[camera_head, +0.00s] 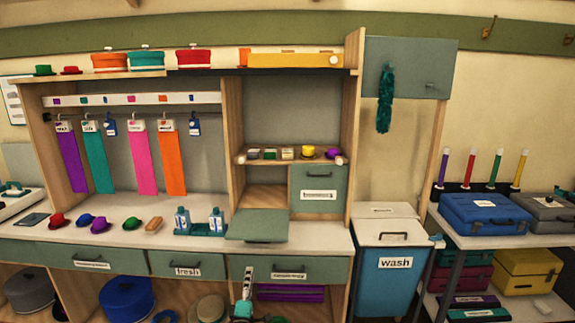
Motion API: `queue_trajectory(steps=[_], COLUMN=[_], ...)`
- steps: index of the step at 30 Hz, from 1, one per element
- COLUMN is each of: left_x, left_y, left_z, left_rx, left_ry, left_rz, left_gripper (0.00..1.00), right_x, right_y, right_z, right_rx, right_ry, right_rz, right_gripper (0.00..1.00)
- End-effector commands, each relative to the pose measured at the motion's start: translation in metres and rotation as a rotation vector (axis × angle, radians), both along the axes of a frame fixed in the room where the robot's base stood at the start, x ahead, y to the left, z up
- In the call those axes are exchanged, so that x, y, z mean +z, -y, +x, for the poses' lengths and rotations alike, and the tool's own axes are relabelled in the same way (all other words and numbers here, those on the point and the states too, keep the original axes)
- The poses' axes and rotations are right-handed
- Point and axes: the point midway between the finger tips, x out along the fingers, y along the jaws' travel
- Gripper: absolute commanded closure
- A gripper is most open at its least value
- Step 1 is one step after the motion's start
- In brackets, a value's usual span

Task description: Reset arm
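My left gripper (248,271) shows at the bottom middle, a slim pale shape pointing up in front of the lower drawers. It is small and seen nearly edge-on, so I cannot tell whether its fingers are apart. No held object can be made out at its tip. My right gripper is not in this view.
A drawer labelled fresh (187,265) and other drawers line the counter (160,235). A small flap (258,225) stands open above the counter. A blue bin labelled wash (393,275) stands to the right, beside a rack with a blue case (485,222). Hats and bottles occupy the counter.

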Motion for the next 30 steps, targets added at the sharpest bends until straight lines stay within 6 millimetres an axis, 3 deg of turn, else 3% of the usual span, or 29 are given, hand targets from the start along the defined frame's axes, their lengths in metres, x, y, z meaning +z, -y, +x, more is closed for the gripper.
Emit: queue_trajectory(steps=[11,19,23,30], left_x=[0.036,0.082,0.113,0.154], left_y=[-0.001,-0.004,-0.008,-0.016], left_z=[0.006,-0.003,-0.024,-0.099], left_rx=[0.027,0.049,0.052,0.014], left_ry=[-0.093,-0.22,-0.32,-0.52], left_rz=[0.119,0.291,0.43,0.728], left_gripper=[0.69,0.69,0.69,0.69], right_x=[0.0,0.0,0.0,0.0], right_y=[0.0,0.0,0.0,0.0], right_z=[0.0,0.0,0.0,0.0], right_rx=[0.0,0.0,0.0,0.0], right_ry=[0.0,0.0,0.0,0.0], right_rz=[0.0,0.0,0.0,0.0], right_gripper=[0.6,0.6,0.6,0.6])
